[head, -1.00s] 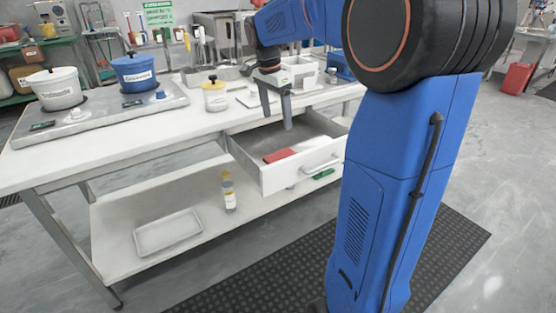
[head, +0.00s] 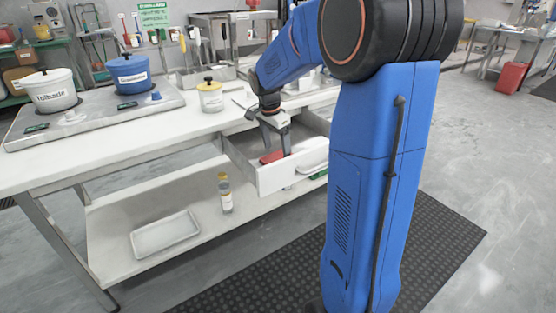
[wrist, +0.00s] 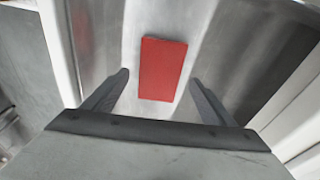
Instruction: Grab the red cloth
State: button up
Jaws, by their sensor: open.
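The red cloth (wrist: 162,70) lies flat on the metal floor of the open drawer. It looks like a folded rectangle in the wrist view. In the head view the cloth (head: 271,156) shows partly, behind my gripper's fingers. My gripper (head: 277,148) points down into the drawer (head: 293,177). In the wrist view its two fingers (wrist: 158,80) are spread wide, with the cloth between and a little ahead of them. The gripper is open and empty. I cannot tell how far the fingertips are above the drawer floor.
The drawer's side walls stand close to my gripper. The white worktop (head: 110,148) carries a yellow-lidded pot (head: 211,97), a blue pot (head: 131,75) and a white pot (head: 52,90). A bottle (head: 225,193) and a tray (head: 164,234) are on the lower shelf.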

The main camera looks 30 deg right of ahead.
jog(key=shift+d+f, duration=0.15)
jog(key=shift+f, duration=1)
jog(key=c, duration=1.1)
